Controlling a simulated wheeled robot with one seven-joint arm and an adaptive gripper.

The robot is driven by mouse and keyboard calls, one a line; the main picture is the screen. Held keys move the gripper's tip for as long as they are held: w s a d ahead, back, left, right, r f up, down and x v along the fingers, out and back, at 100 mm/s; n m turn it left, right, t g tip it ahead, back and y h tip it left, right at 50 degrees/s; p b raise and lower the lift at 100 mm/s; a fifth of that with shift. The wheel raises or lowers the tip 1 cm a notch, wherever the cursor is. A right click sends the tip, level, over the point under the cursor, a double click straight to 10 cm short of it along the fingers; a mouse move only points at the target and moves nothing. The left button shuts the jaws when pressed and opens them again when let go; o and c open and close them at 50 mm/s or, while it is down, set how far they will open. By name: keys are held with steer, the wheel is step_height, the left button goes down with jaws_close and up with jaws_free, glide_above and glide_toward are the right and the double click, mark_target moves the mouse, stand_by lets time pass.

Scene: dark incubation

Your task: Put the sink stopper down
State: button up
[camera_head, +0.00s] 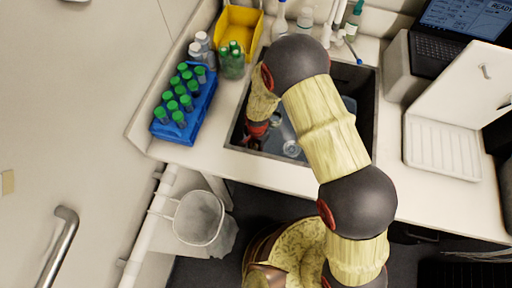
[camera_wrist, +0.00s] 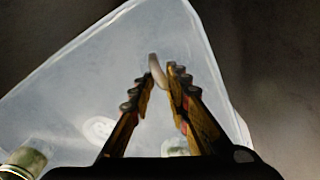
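My gripper (camera_wrist: 163,68) reaches down into the dark sink (camera_head: 367,100). In the wrist view its fingers are closed in on a thin, pale, rounded piece (camera_wrist: 156,70), which looks like the edge of the sink stopper. The piece is held at the fingertips, above a translucent whitish container (camera_wrist: 95,85). In the head view my gripper (camera_head: 250,139) is at the sink's left side, partly hidden by my arm, and the stopper cannot be made out.
A blue rack (camera_head: 188,133) of green-capped tubes stands left of the sink. A yellow bin (camera_head: 238,29) and bottles stand behind it.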

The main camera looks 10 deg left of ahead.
steer(key=shift+o, duration=0.5)
step_height(320, 180, up, 12)
steer(key=p, duration=0.3)
steer(key=w+d+r+n+t, duration=0.1)
steer(key=d+r, duration=0.6)
steer(key=r, duration=0.6)
steer(key=w+d+r+n+t, duration=0.1)
steer(key=d+r, duration=0.6)
steer(key=r, duration=0.6)
steer(key=s+d+r+n+t, duration=0.3)
steer(key=s+d+r, duration=1.1)
steer(key=s, duration=0.3)
steer(key=shift+d+r+n+t, duration=0.3)
steer(key=shift+d+r, duration=0.1)
steer(key=shift+d, duration=0.5)
steer(key=shift+s, duration=0.1)
